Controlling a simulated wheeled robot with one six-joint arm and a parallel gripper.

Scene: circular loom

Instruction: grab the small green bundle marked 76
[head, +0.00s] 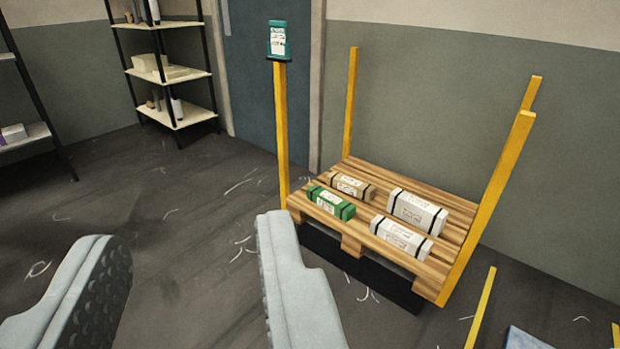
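A small green bundle (330,202) with black straps and a white label lies on the front left part of a wooden pallet (352,243). The number on its label is too small to read. My gripper (190,250) is open and empty in the foreground, its two grey fingers wide apart. The bundle is beyond and to the right of the right finger, apart from it.
A tan bundle (352,186) lies just behind the green one. Two white bundles (418,210) (401,238) lie to the right. Yellow posts (282,140) (495,190) stand at the pallet's corners. Shelves (165,75) stand at the back left. Open floor (180,210) lies left.

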